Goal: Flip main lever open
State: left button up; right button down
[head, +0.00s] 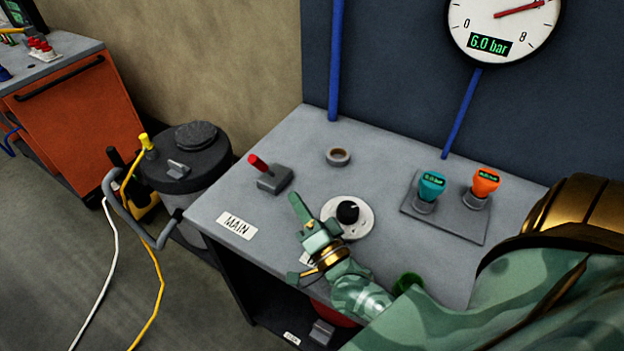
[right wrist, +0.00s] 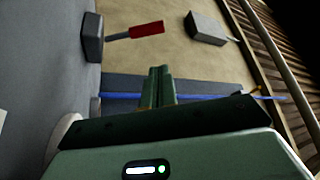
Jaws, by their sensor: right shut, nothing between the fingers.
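The main lever (head: 258,162) has a red handle on a grey base block (head: 274,179), on the bench above the white MAIN label (head: 237,225). Its handle leans up and to the left in the head view. In the right wrist view the red handle (right wrist: 147,30) stands out sideways from its base, ahead of the fingers and apart from them. My right gripper (head: 297,206) is shut and empty, above the bench to the right of the lever and beside the black knob. Its closed fingers also show in the right wrist view (right wrist: 160,76). My left gripper is not in view.
On the bench are a black knob on a white dial (head: 348,212), a small ring (head: 338,157), and teal (head: 431,187) and orange (head: 485,182) knobs on a plate. A gauge (head: 503,28) reads 6.0 bar. A dark-lidded drum (head: 186,160) stands left of the bench.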

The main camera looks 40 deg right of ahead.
jog(key=s, duration=0.5)
jog(key=shift+a, duration=0.2)
dwell(0.4)
